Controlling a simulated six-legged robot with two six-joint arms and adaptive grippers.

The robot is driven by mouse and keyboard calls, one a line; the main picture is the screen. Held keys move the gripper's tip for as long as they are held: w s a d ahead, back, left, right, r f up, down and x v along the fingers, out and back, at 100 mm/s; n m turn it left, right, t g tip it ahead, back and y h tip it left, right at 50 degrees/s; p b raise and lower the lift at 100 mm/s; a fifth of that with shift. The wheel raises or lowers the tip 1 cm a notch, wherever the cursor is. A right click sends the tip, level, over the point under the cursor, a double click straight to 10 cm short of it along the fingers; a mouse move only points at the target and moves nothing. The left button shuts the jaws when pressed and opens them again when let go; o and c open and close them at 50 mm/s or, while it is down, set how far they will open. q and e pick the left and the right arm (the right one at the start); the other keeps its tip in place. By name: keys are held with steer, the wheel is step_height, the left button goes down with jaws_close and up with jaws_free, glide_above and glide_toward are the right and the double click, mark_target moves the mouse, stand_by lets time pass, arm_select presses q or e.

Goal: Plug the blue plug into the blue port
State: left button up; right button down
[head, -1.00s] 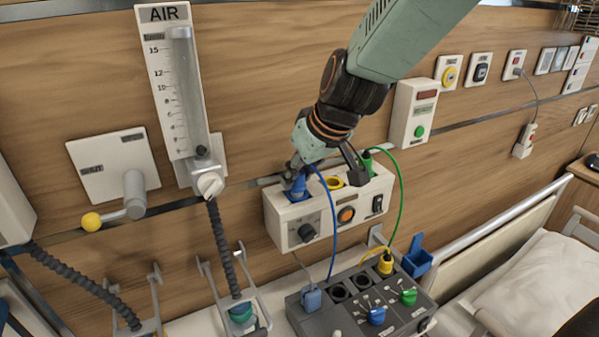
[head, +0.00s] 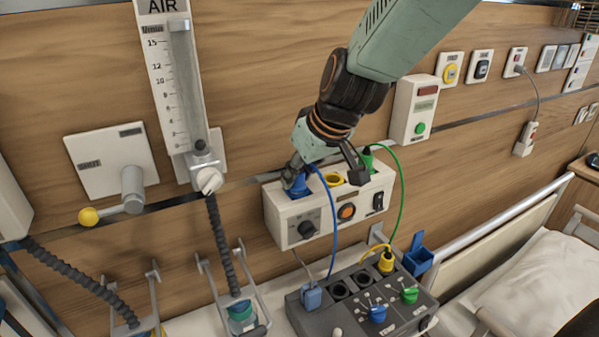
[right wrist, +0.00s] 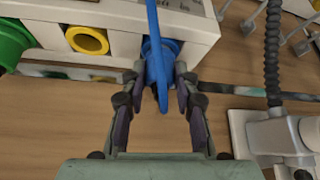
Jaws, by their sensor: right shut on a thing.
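The blue plug (head: 298,186) is at the left end of the white box's top, at the blue port (right wrist: 172,46). The port's blue rim shows around the plug in the right wrist view. I cannot tell how deep the plug sits. My right gripper (head: 293,174) is shut on the blue plug, which also shows in the right wrist view (right wrist: 158,70) between the two fingers. Its blue cable (head: 335,215) loops down to a grey panel. My left gripper is not in view.
The white box (head: 280,215) also has a yellow port (head: 333,179) and a green plug (head: 368,158) with a green cable (head: 402,190). The grey panel (head: 345,315) stands below. An air flowmeter (head: 172,90) is on the wall at left, and a bed (head: 545,280) is at right.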

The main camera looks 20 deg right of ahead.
steer(key=shift+f, duration=0.1)
stand_by(0.5)
steer(key=c, duration=0.9)
jaws_free()
steer(key=shift+c, duration=0.2)
step_height(320, 180, up, 10)
